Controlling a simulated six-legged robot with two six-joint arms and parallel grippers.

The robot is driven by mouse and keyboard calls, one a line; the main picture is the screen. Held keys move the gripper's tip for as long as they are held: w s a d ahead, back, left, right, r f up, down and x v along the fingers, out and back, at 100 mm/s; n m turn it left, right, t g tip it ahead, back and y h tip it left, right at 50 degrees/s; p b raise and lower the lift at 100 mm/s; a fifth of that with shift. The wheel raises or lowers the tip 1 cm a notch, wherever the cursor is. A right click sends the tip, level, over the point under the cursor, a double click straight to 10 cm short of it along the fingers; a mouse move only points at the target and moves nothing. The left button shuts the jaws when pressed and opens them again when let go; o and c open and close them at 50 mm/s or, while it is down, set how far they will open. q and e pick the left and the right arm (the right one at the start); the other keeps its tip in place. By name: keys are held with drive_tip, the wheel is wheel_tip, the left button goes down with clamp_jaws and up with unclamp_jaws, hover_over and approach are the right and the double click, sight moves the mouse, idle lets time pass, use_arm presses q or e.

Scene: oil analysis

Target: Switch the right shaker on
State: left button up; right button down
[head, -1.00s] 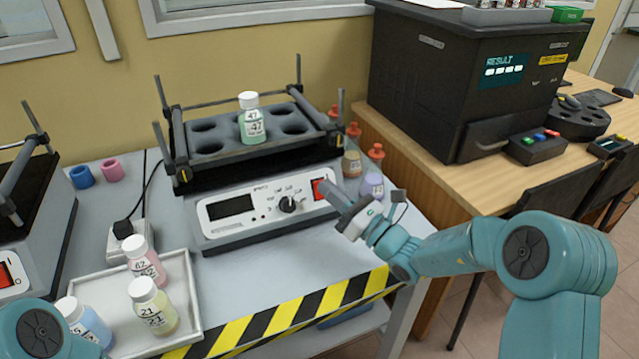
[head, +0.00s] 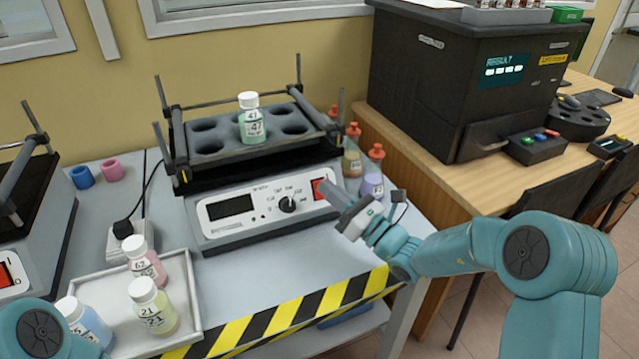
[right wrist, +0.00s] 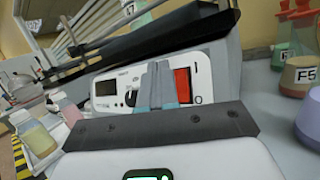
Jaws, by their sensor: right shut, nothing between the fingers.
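The right shaker (head: 270,233) stands on the grey bench, with a dark display, a knob and a red rocker switch (head: 319,189) on its white front panel. The switch also shows in the right wrist view (right wrist: 182,84), beside the fingertips. My right gripper (head: 326,186) is shut and empty, its tips at or very near the switch; I cannot tell whether they touch it. The display (head: 230,207) looks dark. A bottle marked 47 (head: 252,122) with green liquid sits in the shaker's rack. My left arm shows only at the bottom left; its gripper is out of view.
A white tray (head: 190,268) with several bottles stands at the front left. Another shaker (head: 35,230) is at the far left. Red-capped bottles (head: 372,172) stand just right of the right shaker. A black analyser (head: 430,90) is on the wooden desk.

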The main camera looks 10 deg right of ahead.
idle(0.3)
drive_tip(key=shift+w+a+f, duration=0.1)
drive_tip(key=shift+w+f, duration=0.05)
drive_tip(key=shift+w, duration=0.25)
